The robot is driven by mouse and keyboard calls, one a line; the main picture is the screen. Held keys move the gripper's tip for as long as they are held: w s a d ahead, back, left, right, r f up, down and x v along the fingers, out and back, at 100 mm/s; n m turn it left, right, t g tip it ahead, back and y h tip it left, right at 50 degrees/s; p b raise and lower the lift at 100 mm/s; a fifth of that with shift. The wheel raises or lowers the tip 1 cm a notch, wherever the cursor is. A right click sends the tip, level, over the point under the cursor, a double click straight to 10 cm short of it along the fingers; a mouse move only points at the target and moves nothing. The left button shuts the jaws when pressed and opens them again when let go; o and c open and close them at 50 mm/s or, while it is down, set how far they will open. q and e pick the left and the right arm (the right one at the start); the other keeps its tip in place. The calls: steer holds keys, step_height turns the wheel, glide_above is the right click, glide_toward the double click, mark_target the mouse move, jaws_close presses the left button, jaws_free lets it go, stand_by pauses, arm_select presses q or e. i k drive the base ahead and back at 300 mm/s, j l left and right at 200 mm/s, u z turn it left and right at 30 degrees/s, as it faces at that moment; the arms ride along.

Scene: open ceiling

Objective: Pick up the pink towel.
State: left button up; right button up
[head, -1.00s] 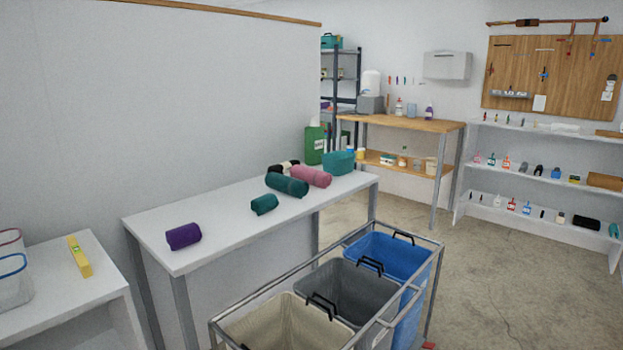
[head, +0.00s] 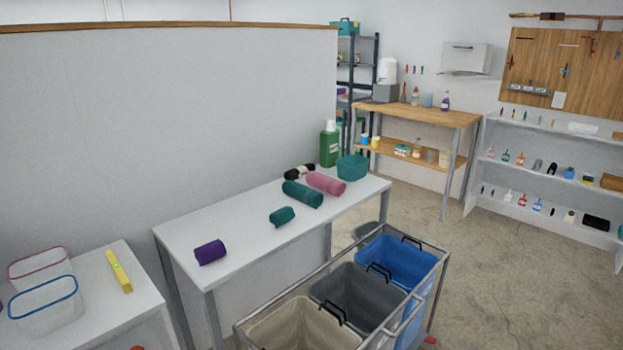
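The pink towel (head: 326,184) is a rolled bundle lying near the far end of a long white table (head: 240,247). A larger dark teal rolled towel (head: 302,194) lies close in front of it, to its left. A black and cream roll (head: 299,172) lies behind it, and a teal basket (head: 352,167) stands to its right. Neither of my grippers shows in the head view.
A cart with beige, grey (head: 364,301) and blue (head: 397,262) bins stands along the table's front side. A small teal roll (head: 282,216), a purple roll (head: 210,252) and a green bottle (head: 330,145) are on the table. A white shelf with clear bins (head: 45,304) is at left. Open floor lies right.

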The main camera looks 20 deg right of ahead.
mark_target(334, 187)
steer(key=l+u, duration=0.15)
steer(key=u, duration=0.25)
steer(key=l+u, duration=0.15)
steer(key=u, duration=0.25)
steer(key=l+u, duration=0.2)
steer(key=u, duration=0.2)
steer(key=l+u, duration=0.15)
steer(key=l, duration=0.25)
steer(key=k+l+u, duration=0.2)
steer(key=l, duration=0.2)
steer(key=l+u, duration=0.15)
steer(key=l, duration=0.25)
steer(key=k+l+u, duration=0.2)
steer(key=l, duration=0.15)
steer(key=k+l+u, duration=0.15)
steer(key=l, duration=0.2)
steer(key=k+l+u, duration=0.15)
steer(key=l, duration=0.2)
